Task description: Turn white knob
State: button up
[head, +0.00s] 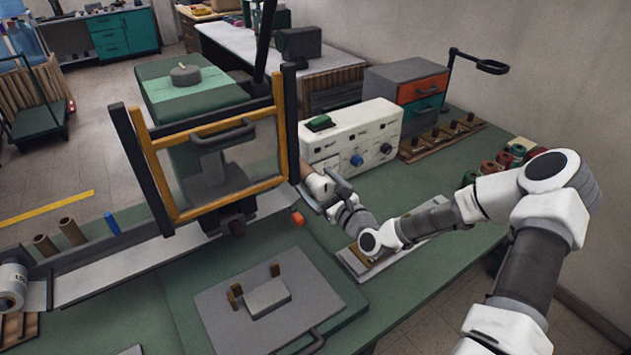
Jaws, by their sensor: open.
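A white control box (350,133) stands on the green workbench. My gripper (308,174) is open near the lower left corner of the box, left of and apart from both knobs. Its fingertips are small and partly hidden here, and I see nothing held. I cannot tell whether it touches the box.
A yellow-framed clear guard (222,160) stands just left of my gripper. A small orange-red object (297,219) lies below it. A drawer unit (407,88) and a wooden rack (440,138) stand right of the box. A grey plate (225,318) lies in front.

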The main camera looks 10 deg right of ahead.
jog(key=shift+w+a, duration=0.1)
jog(key=shift+w, duration=0.25)
jog(key=shift+c, duration=0.3)
jog(key=c, duration=1.3)
jog(key=shift+o, duration=0.2)
